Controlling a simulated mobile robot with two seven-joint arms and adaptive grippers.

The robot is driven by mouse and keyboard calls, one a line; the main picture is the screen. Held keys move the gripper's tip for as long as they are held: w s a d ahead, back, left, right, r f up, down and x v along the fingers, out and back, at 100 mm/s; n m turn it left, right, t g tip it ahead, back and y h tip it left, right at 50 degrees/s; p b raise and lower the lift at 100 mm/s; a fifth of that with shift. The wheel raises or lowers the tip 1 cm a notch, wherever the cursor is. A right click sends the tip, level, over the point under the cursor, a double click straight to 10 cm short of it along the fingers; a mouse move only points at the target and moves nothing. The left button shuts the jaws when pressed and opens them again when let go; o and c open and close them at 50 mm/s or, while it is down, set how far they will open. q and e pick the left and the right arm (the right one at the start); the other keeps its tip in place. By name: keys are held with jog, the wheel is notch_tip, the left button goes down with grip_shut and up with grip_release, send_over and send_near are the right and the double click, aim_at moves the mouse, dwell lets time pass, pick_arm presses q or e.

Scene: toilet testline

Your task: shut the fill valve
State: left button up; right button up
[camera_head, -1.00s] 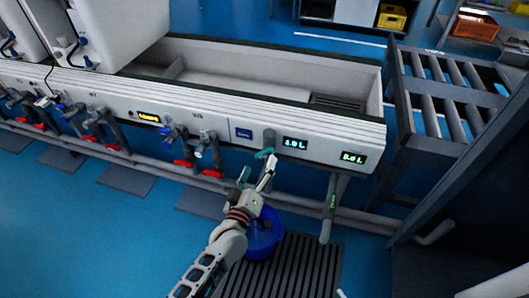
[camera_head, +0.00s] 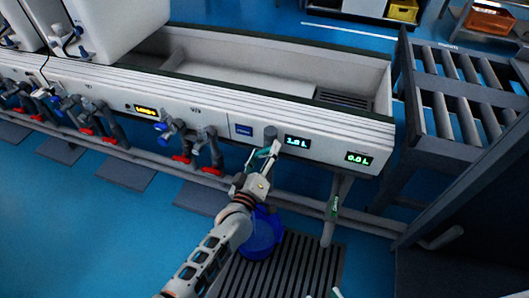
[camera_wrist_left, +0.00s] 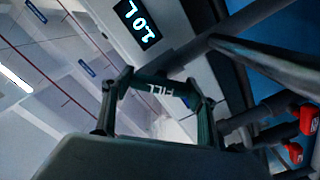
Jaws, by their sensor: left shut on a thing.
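The fill valve shows as a grey pipe end (camera_head: 270,132) on the front of the white trough, with a green lever below it. In the left wrist view the lever (camera_wrist_left: 155,88) is marked FILL and lies between my two dark fingers. My left gripper (camera_head: 262,156) is shut on this lever; its fingers hide much of it in the head view.
A blue bucket (camera_head: 262,235) stands below on a dark slatted grate (camera_head: 310,262). A green-marked drain pipe (camera_head: 333,207) hangs to the right. Red and blue valves (camera_head: 208,148) line the trough to the left. A roller conveyor (camera_head: 440,100) stands at the right.

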pick_arm(q)
jog(key=shift+m, duration=0.3)
jog(key=m, duration=0.2)
jog(key=shift+m, duration=0.3)
jog(key=m, duration=0.5)
pick_arm(e)
jog(key=shift+w+d+n, duration=0.1)
jog(key=shift+d+n, duration=0.3)
jog(key=shift+w+r, duration=0.1)
